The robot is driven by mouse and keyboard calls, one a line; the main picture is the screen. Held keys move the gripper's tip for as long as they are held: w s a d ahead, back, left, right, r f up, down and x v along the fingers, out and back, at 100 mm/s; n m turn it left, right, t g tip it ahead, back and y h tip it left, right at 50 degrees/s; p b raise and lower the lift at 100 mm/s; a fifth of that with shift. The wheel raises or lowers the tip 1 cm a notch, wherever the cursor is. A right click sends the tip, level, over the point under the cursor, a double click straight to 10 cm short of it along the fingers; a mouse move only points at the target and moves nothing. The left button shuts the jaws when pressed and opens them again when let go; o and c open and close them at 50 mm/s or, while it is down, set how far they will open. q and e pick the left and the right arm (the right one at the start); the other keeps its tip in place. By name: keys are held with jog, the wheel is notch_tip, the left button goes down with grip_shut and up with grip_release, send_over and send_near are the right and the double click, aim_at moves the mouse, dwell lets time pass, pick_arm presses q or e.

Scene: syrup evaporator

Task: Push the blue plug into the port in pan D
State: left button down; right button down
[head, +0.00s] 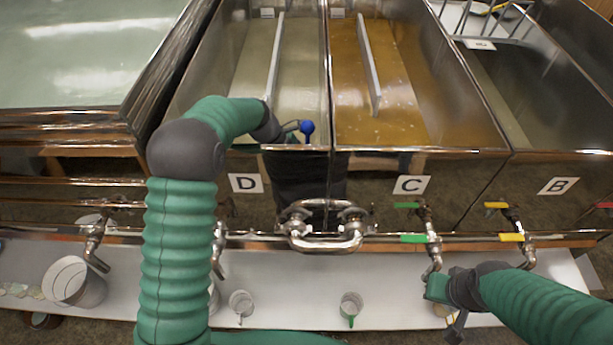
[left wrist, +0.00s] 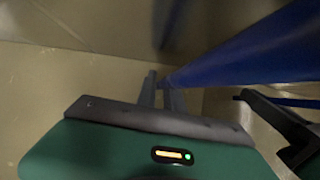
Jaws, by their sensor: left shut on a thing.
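The blue plug has a round blue knob (head: 307,127) that shows at the near right corner of pan D (head: 243,97), above the label D. In the left wrist view its blue shaft (left wrist: 245,50) slants in from the upper right to my fingers. My left gripper (head: 292,127) reaches over the near wall of pan D and is shut on the plug; its fingers also show in the left wrist view (left wrist: 163,87). I cannot make out the port, nor whether the plug touches it. My right gripper (head: 452,312) is low at the right, near pan C's tap; its jaws are unclear.
Pan C (head: 425,90) with amber liquid adjoins pan D on the right; pan B (head: 560,115) is beyond it. A divider (head: 275,60) stands in pan D. A looped pipe (head: 325,240) and taps line the front, above a white shelf (head: 290,300) with cups.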

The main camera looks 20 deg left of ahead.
pick_arm(q)
jog(key=shift+s+a+f, duration=0.1)
jog(key=c, duration=1.4)
grip_release()
